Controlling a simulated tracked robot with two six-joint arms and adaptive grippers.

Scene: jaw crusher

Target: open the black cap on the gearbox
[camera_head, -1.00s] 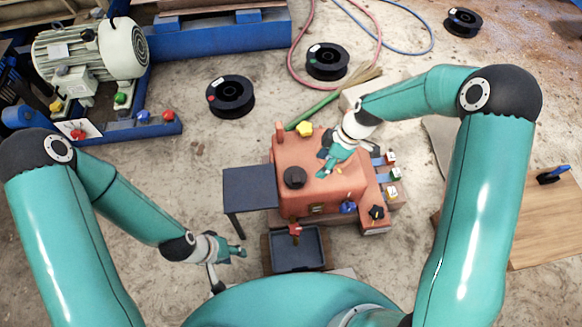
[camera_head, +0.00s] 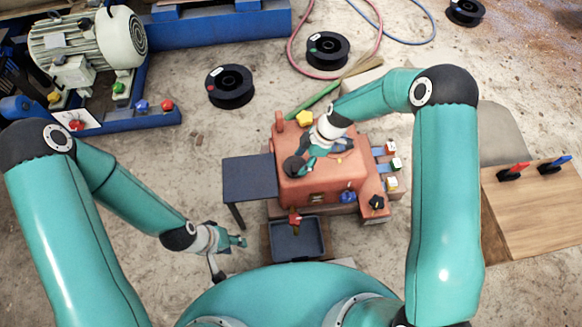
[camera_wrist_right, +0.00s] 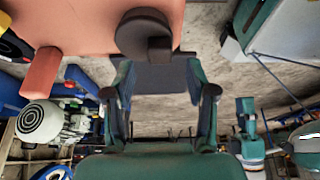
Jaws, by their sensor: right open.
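The orange gearbox (camera_head: 335,188) stands on the floor in the middle of the head view. Its round black cap (camera_head: 292,166) sits on top near the left edge, partly hidden by my right gripper (camera_head: 307,164). In the right wrist view the cap (camera_wrist_right: 143,32) is at the top, just ahead of the fingertips and not between them. My right gripper (camera_wrist_right: 160,92) is open and empty there, its two fingers spread. My left gripper (camera_head: 240,241) hangs low at the left, apart from the gearbox; its jaws are too small to read.
A dark side table (camera_head: 250,176) adjoins the gearbox on the left. A black tray (camera_head: 296,240) lies in front of it. A yellow knob (camera_head: 304,118) is on the gearbox top. Black spools (camera_head: 230,86) and hoses lie behind. A wooden board (camera_head: 535,208) is at the right.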

